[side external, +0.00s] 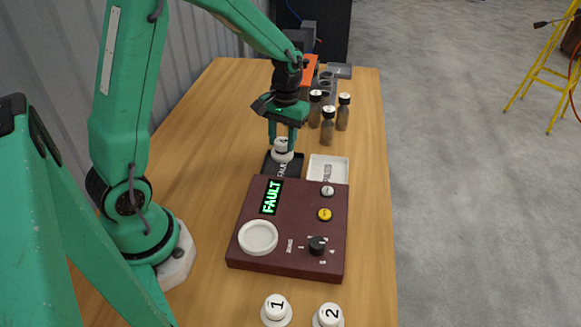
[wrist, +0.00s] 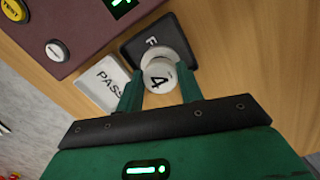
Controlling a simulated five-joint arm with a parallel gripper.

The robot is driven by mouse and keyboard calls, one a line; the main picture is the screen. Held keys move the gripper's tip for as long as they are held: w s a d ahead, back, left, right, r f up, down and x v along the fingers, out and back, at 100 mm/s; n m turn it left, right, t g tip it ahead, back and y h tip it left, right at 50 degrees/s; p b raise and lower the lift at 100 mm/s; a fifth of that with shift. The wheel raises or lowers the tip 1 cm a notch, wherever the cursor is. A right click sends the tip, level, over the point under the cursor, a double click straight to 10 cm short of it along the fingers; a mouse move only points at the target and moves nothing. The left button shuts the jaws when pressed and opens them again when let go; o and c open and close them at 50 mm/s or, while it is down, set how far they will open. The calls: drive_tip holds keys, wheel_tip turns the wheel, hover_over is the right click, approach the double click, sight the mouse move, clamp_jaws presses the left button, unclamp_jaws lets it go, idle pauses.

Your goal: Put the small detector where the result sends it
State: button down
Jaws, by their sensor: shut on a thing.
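My gripper (side external: 282,137) is shut on a small white detector marked 4 (wrist: 159,75), which also shows in the side view (side external: 282,150). It holds the detector over or in the black tray (side external: 269,163), lettered with a word starting with F in the wrist view (wrist: 128,48). I cannot tell whether the detector touches the tray floor. The white PASS tray (side external: 342,163) lies just right of it and looks empty. The maroon test box (side external: 240,252) shows FAULT in green on its display (side external: 271,197). Its round white socket (side external: 258,237) is empty.
Detectors marked 1 (side external: 276,309) and 2 (side external: 328,316) stand at the table's near end. Several brown bottles with dark caps (side external: 328,127) stand behind the trays, near grey and orange items. The wooden table (side external: 190,130) is clear on the left.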

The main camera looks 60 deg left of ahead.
sight(283, 141)
drive_tip(key=shift+f, duration=1.95)
drive_tip(key=shift+f, duration=0.15)
drive_tip(key=c, duration=0.9)
unclamp_jaws()
drive_tip(key=r, duration=0.7)
drive_tip(key=w+r, duration=0.1)
drive_tip(key=r, duration=0.3)
drive_tip(key=shift+r, duration=0.65)
